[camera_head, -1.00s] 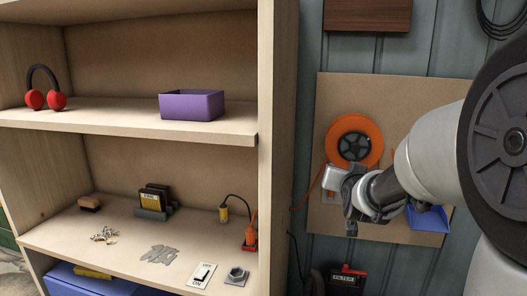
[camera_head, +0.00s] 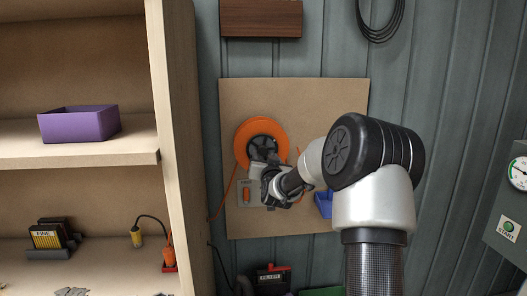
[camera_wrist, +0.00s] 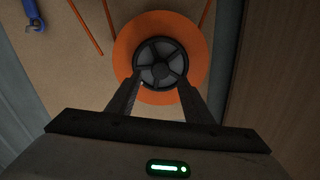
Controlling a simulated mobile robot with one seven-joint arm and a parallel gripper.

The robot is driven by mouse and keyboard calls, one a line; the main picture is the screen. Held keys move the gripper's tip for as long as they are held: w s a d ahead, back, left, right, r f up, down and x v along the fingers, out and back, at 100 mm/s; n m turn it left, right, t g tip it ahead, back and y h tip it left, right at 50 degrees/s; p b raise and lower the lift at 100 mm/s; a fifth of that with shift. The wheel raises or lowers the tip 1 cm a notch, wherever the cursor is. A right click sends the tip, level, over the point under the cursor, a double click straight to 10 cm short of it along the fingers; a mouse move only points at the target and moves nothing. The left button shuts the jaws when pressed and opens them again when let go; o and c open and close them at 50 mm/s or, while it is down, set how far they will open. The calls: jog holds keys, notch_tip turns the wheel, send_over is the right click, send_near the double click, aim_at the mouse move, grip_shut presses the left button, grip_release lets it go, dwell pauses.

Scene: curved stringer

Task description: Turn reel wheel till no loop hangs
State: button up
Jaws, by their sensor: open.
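The orange reel wheel (camera_head: 242,145) with a dark spoked hub is mounted on a tan board (camera_head: 340,100) on the wall. In the wrist view the reel (camera_wrist: 125,50) and its hub (camera_wrist: 160,63) face the camera. My gripper (camera_head: 270,164) is at the reel's lower part in the head view. In the wrist view my gripper (camera_wrist: 159,80) is open, its fingertips at either side of the hub; contact cannot be told. Orange cord (camera_head: 229,188) hangs from the reel's left side, and orange strands (camera_wrist: 85,27) show in the wrist view. My wrist hides part of the reel's underside.
The shelf unit (camera_head: 176,150) stands left, holding a purple box (camera_head: 80,124). A gauge panel (camera_head: 510,205) is at far right.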

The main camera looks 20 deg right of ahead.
aim_at(263, 152)
jog(key=x, duration=0.5)
jog(key=shift+p, duration=0.35)
jog(key=c, duration=1.1)
